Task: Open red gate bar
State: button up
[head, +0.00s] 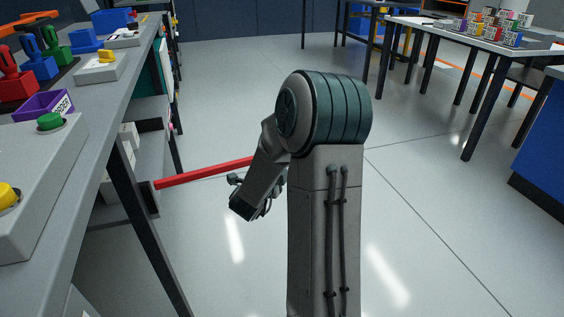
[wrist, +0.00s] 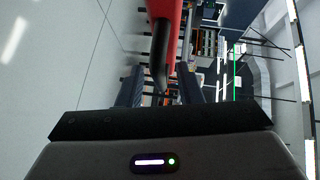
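The red gate bar (head: 205,171) runs from the left bench's leg area toward my arm in the head view, roughly level with a slight rise to the right. Its right end passes behind my arm. In the wrist view the red bar (wrist: 167,22) enters at the top middle, with a black curved piece (wrist: 160,65) along its lower end. My gripper (wrist: 161,80) has its two dark fingers apart, one on each side of the black piece. I see a gap on both sides and no clear contact.
A grey bench (head: 100,100) along the left carries a purple tray (head: 43,105), a green button (head: 50,121) and a yellow button (head: 8,195). Another table (head: 480,36) with small blocks stands at back right. The floor right of my arm is clear.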

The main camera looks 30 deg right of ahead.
jog(key=v, duration=1.3)
jog(key=shift+r, duration=0.1)
